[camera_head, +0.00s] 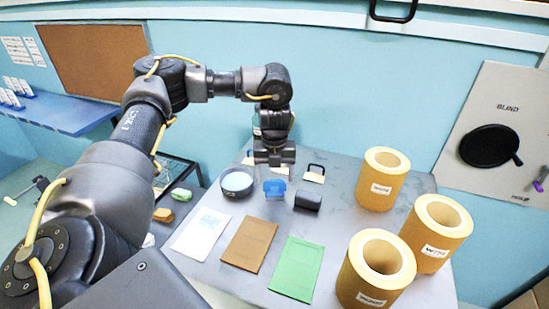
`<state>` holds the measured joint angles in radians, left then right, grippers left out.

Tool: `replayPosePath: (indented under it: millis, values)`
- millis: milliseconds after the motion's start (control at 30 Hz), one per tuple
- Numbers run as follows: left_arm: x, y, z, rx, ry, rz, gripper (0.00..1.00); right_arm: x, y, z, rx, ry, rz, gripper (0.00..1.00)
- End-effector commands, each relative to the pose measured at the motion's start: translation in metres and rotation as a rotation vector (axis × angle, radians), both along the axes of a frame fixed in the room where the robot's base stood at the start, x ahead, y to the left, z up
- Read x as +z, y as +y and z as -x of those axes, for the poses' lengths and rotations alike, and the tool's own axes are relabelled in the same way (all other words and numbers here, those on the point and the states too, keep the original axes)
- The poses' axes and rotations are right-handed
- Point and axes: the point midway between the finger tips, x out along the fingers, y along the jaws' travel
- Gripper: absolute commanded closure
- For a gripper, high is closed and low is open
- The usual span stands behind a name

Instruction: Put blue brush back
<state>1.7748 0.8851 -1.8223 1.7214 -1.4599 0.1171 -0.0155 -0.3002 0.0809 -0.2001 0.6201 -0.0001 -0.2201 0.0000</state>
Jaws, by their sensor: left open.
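A small blue object (274,188), which looks like the blue brush, is on the grey table (340,222). My left gripper (274,165) points down directly above it, with its jaws open. The fingertips are small and dark here, so I cannot tell whether they touch the blue object. The arm comes in from the left and bends down over the table. My right gripper is not in view.
Three tan paper rolls (382,178) stand at the right. A round dish (238,182) and a black block (308,200) flank the blue object. White, brown (249,245) and green (297,268) sheets lie in front. Green and orange pieces (163,214) lie left of the table.

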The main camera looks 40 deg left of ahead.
Motion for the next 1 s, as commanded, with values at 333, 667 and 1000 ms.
replayPosePath:
  millis: [333,667,1000]
  values:
    - [0.059,0.0,-0.001,-0.001,-0.004,-0.002,0.26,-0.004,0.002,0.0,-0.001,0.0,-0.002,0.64]
    - [0.072,0.0,0.0,0.0,0.0,0.0,0.26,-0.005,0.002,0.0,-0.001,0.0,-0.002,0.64]
    - [0.072,0.0,0.0,0.0,0.0,0.0,0.26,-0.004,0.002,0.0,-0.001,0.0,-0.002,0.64]
